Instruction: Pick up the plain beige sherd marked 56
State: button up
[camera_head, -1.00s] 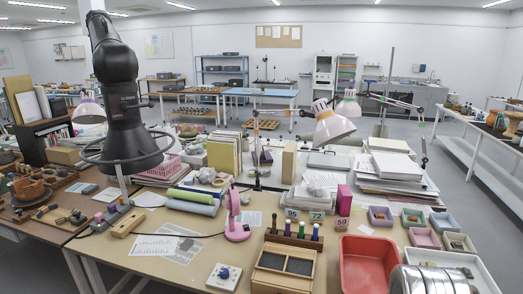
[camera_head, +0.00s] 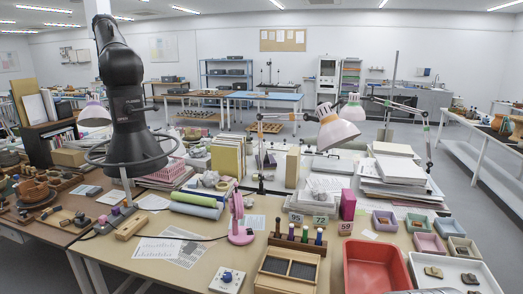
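Two small sherds lie apart in the white tray (camera_head: 420,259) at the lower right: a brownish-beige sherd (camera_head: 433,272) on the left and a darker brown sherd (camera_head: 470,279) on the right. Both are too small for any mark to be read, so I cannot tell which one, if either, is marked 56. The tray is cut off by the frame's bottom edge. I cannot make out my gripper's fingers in this view. Only a thin grey edge shows at the bottom, in front of the tray.
A red bin (camera_head: 348,268) stands left of the tray. Number cards 95 (camera_head: 296,218), 72 (camera_head: 320,221) and 59 (camera_head: 345,228) stand behind. Small coloured boxes (camera_head: 429,245) sit behind the tray. A desk lamp (camera_head: 335,132) overhangs the table.

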aim_at(433, 272)
jog(key=u, duration=3.05)
jog(key=k, duration=1.8)
jog(key=z, duration=0.05)
